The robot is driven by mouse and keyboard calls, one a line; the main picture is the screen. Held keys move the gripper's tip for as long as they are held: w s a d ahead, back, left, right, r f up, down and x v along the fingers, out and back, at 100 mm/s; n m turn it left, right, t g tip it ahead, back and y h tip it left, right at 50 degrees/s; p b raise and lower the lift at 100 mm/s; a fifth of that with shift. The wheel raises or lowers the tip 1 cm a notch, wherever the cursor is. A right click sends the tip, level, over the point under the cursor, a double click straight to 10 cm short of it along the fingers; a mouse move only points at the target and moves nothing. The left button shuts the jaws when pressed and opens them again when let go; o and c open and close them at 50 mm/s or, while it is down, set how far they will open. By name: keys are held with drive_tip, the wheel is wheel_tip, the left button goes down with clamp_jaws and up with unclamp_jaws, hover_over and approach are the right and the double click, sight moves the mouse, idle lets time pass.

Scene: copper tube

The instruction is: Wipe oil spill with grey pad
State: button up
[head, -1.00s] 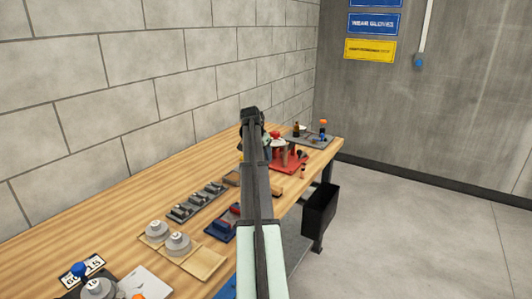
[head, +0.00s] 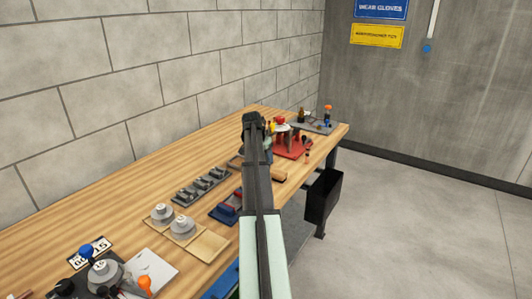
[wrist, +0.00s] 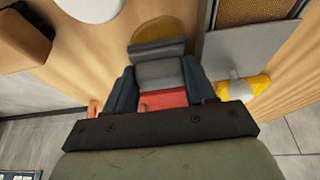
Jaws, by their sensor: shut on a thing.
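In the wrist view, my gripper (wrist: 161,84) has a dark blue finger on each side and is shut on the grey pad (wrist: 158,73). A red part shows between the fingers, nearer the palm. An amber-brown oil spill (wrist: 158,29) lies on the wooden bench just beyond the pad. The pad's far edge overlaps the spill's near side in the picture; I cannot tell whether it touches the bench. In the head view, my gripper (head: 262,140) is over the far part of the bench, largely hidden by my arm. The pad and spill cannot be made out there.
The wooden bench (head: 140,190) runs along a block wall. A red stand (head: 293,149) and a grey tray (head: 312,125) are right of my gripper. In the wrist view, a white round thing (wrist: 90,8) and a yellow-orange thing (wrist: 258,87) lie close by.

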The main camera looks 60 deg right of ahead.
drive_tip(key=a, duration=0.5)
drive_tip(key=shift+d, duration=3.7)
drive_tip(key=shift+s, duration=0.1)
drive_tip(key=shift+a, duration=3.6)
drive_tip(key=shift+d+r, duration=0.1)
drive_tip(key=shift+d, duration=3.7)
wheel_tip(320, 180, up, 8)
drive_tip(key=shift+a, duration=0.15)
